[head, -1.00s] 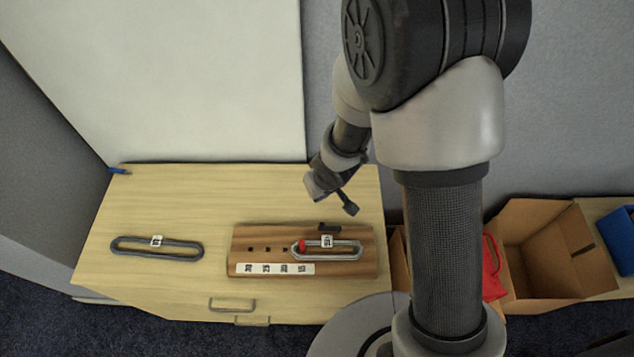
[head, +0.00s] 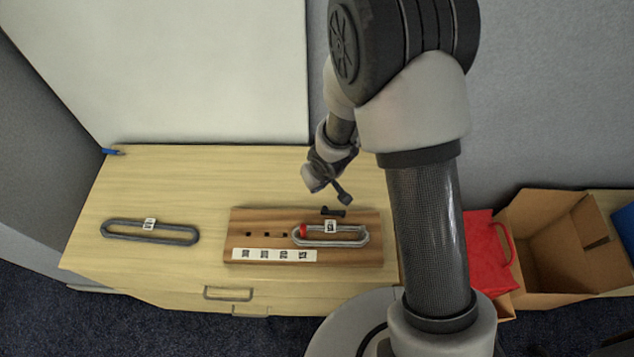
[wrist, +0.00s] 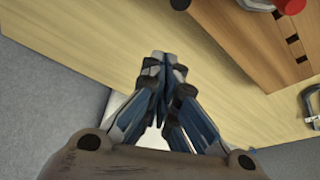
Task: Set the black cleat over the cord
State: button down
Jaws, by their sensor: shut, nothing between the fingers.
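The black cleat (head: 333,211) lies at the back edge of the wooden board (head: 240,221), right of its middle. The pale grey cord (head: 345,242) forms a long loop on the board, with a red peg (head: 303,231) inside its left end and a white tag on it. My gripper (head: 343,197) is shut and empty, just behind and above the cleat in the head view. In the wrist view its closed fingertips (wrist: 163,62) are over bare table beside the board (wrist: 245,50). The red peg (wrist: 292,5) and part of the cord show at the top edge there.
A dark grey tagged loop (head: 150,237) lies on the table to the left. The board has several dark holes and a row of white labels (head: 275,255). A red bag (head: 490,255) and an open cardboard box (head: 560,250) stand right.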

aim_at(333, 213)
jog(key=shift+s+d+f+b, duration=0.1)
jog(key=shift+s+d+b, duration=0.2)
jog(key=shift+s, duration=0.25)
jog(key=shift+s+d+b, duration=0.25)
jog(key=shift+s+b, duration=0.15)
jog(key=shift+s, duration=0.2)
jog(key=shift+s+d+f+b, duration=0.1)
jog(key=shift+s+d+b, duration=0.2)
jog(key=shift+s, duration=0.25)
